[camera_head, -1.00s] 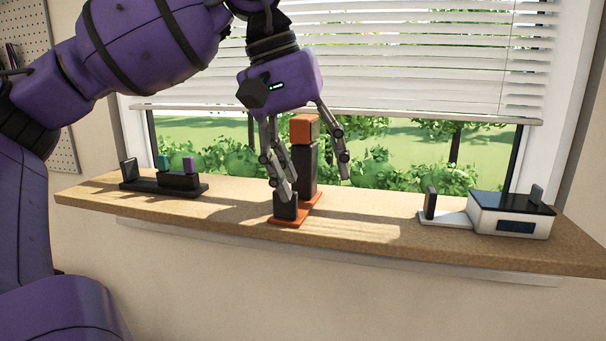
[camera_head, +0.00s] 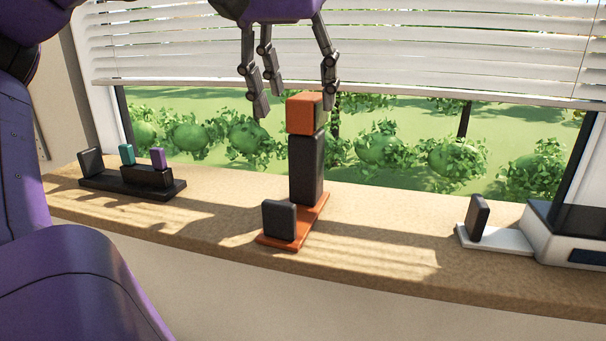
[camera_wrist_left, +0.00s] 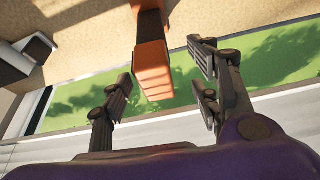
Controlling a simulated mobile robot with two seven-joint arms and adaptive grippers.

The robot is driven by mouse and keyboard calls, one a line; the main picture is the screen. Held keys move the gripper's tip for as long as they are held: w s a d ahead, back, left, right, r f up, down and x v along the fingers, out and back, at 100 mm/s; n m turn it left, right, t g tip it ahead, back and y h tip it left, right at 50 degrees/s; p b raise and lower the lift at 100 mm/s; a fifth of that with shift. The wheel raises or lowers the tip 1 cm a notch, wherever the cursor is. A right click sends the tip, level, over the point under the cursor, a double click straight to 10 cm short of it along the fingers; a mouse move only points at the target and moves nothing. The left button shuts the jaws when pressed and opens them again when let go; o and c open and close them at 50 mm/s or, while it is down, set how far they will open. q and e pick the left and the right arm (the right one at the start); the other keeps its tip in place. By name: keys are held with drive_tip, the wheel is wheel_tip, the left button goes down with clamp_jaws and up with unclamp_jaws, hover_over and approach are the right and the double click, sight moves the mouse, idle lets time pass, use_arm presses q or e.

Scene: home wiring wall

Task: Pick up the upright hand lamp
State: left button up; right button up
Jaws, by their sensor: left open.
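The hand lamp (camera_head: 306,168) stands upright on the wooden sill. It has an orange head, a dark body and an orange foot. My left gripper (camera_head: 294,104) is open and empty, pointing down, with its fingertips at about the height of the lamp's head in the head view. One side's fingers show left of the head and the other finger at its right; contact cannot be told. In the left wrist view the orange head (camera_wrist_left: 153,68) shows between the spread fingers (camera_wrist_left: 160,88). My right gripper is not in view.
A dark block (camera_head: 279,220) stands at the front of the lamp's foot. A dark holder (camera_head: 105,184) with small teal and purple pieces sits at the left of the sill. A white device (camera_head: 540,240) is at the right. Blinds (camera_head: 400,50) hang behind; bare sill lies between.

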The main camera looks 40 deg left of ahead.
sight(307, 131)
use_arm(q)
drive_tip(key=shift+w+f, duration=0.1)
drive_tip(key=shift+f, duration=0.85)
drive_tip(key=x, duration=0.5)
drive_tip(key=shift+d+p, duration=0.25)
drive_tip(key=shift+p, duration=0.1)
clamp_jaws()
